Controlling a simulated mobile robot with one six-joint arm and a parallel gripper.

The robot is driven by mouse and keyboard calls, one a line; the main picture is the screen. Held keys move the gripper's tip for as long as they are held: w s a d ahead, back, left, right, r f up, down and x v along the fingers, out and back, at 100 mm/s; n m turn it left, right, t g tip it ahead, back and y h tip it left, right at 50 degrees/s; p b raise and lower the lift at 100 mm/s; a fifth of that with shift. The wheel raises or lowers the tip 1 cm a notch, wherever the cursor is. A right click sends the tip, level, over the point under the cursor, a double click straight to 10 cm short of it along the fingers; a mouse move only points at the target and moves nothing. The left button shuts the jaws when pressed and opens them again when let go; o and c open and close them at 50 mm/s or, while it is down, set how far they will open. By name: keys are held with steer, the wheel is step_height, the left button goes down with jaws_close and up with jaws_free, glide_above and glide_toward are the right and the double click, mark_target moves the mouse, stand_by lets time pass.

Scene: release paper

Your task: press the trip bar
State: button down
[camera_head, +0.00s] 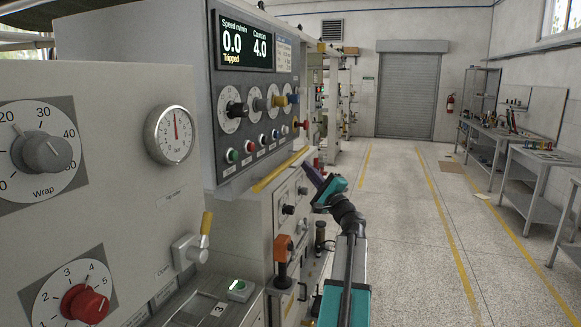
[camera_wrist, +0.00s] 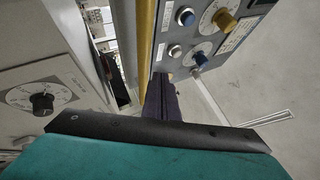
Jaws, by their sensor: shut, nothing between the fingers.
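The trip bar appears to be the long yellow bar (camera_head: 280,169) along the front lower edge of the control panel. In the wrist view the yellow bar (camera_wrist: 146,38) runs up and down just left of the panel buttons. My gripper (camera_head: 307,168) is shut and empty, its dark fingers close to the right end of the bar. In the wrist view my fingertips (camera_wrist: 161,77) are together and appear right beside the bar; I cannot tell whether they touch it. The display (camera_head: 245,43) reads speed 0.0 and "Tripped".
The grey control panel (camera_wrist: 215,40) with dials and buttons stands close to my fingers. An orange-topped handle (camera_head: 283,250) stands below. A nearer panel with a red knob (camera_head: 84,304) is at left. The aisle floor (camera_head: 405,240) at right is clear; workbenches (camera_head: 545,158) line its far side.

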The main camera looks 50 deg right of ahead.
steer(key=s, duration=0.1)
steer(key=s+d, duration=0.1)
steer(key=shift+s, duration=0.3)
steer(key=shift+a, duration=0.1)
stand_by(0.7)
